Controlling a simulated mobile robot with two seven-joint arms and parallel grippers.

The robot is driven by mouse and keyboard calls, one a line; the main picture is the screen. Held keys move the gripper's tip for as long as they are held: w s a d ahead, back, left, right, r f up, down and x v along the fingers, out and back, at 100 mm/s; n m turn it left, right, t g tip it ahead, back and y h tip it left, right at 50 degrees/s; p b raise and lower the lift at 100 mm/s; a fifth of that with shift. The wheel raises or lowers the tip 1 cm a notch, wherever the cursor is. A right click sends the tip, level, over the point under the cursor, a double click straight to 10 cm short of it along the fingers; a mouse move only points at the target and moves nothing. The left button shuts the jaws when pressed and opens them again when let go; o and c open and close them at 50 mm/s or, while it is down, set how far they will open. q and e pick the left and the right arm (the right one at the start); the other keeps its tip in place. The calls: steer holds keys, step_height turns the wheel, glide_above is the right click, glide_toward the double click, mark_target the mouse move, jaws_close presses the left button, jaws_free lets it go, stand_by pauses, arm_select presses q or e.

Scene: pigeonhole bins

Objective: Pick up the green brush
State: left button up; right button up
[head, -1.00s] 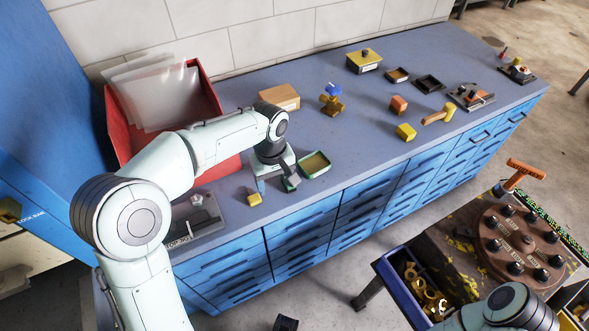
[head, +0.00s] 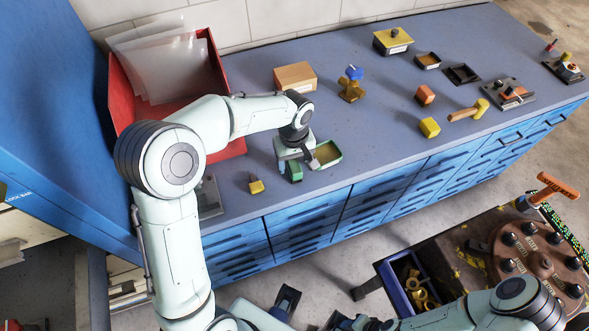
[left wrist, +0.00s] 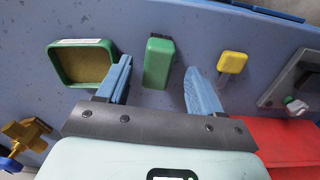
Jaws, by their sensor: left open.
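The green brush (left wrist: 158,62) lies on the blue worktop near its front edge; in the left wrist view it shows as a green block between my fingers. In the head view the brush (head: 293,171) shows under my left gripper (head: 298,163), partly hidden by it. My left gripper (left wrist: 159,72) is open, with one blue finger on each side of the brush and a visible gap on both sides. I cannot tell how far the fingertips are above the worktop. My right arm shows at the bottom right of the head view; its gripper does not show.
A green tray (left wrist: 108,64) with a tan inside lies close beside one finger. A small yellow block (left wrist: 233,62) lies on the other side. A red file box (head: 122,88), a cardboard box (head: 295,77) and a brass valve (head: 351,88) stand farther back.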

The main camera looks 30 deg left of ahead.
mark_target(294, 166)
arm_select(q)
steer(key=f, duration=0.5)
steer(key=shift+w+a, duration=0.1)
steer(key=shift+w, duration=0.15)
steer(key=shift+r, duration=0.1)
steer(key=c, duration=1.1)
step_height(294, 166, up, 20)
steer(key=shift+p, duration=1.2)
steer(key=shift+o, duration=0.8)
